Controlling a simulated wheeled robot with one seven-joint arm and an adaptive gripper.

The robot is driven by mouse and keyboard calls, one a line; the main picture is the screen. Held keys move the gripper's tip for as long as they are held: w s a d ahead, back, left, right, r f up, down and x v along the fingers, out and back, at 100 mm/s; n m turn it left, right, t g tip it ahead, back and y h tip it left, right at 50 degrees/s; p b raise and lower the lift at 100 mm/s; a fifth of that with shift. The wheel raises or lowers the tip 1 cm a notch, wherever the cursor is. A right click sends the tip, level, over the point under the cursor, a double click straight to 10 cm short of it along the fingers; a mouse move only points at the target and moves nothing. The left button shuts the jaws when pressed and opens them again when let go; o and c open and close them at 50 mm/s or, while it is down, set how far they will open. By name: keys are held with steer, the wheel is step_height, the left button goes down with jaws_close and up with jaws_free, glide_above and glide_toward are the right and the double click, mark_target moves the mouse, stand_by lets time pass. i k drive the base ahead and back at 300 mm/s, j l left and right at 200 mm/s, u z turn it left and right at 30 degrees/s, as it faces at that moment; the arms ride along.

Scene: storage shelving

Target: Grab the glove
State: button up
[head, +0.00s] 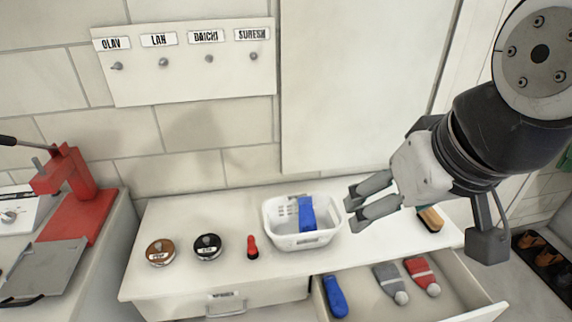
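A blue cloth item (306,213), possibly a glove, leans in the white basket (302,240) on the counter. A similar blue item (335,296) lies in the open drawer at the lower right. I cannot tell for sure that either is a glove. My gripper (350,204) hangs over the counter, just right of the basket. Its two fingers point left, apart, with nothing between them. They look close to the basket's right rim in the picture; the height between them is unclear.
The open drawer (462,297) also holds a grey item (385,274) and a red item (420,270) with white ends. Two round tins (160,252) (207,247) and a red-and-black object (252,247) stand left of the basket. A brush-like object (430,219) lies right of my gripper.

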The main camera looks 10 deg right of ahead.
mark_target(338, 306)
steer(key=k+l+u, duration=0.1)
steer(key=u, duration=0.15)
steer(key=k+l+u, duration=0.1)
steer(key=u, duration=0.15)
steer(key=k+u, duration=0.15)
steer(key=u, duration=0.15)
steer(key=k+u, duration=0.1)
steer(key=u, duration=0.15)
